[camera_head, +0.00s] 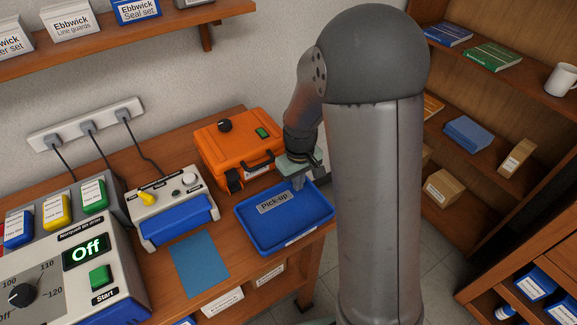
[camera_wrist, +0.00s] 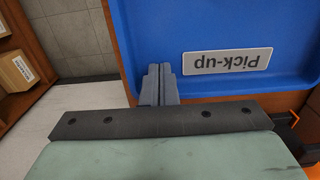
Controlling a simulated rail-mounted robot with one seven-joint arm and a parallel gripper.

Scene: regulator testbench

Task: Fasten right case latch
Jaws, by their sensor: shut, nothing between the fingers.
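The orange case (camera_head: 222,147) sits closed on the bench, with a black knob and a small green display on top. Its left latch (camera_head: 233,180) and the handle (camera_head: 258,164) show on the front. The right latch cannot be made out clearly, as my arm and gripper are close to that corner. My gripper (camera_head: 299,184) is just in front of the case's right end, over the back edge of the blue tray. In the wrist view its fingers (camera_wrist: 160,72) are together and empty above the tray's edge. A bit of the case (camera_wrist: 294,166) shows at the lower right.
The blue "Pick-up" tray (camera_head: 302,213) lies in front of the case at the bench's right edge. A small tester with a blue front (camera_head: 180,224) stands to the left, with a blue mat (camera_head: 200,262) before it. Shelves (camera_head: 510,190) stand at the right across the floor.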

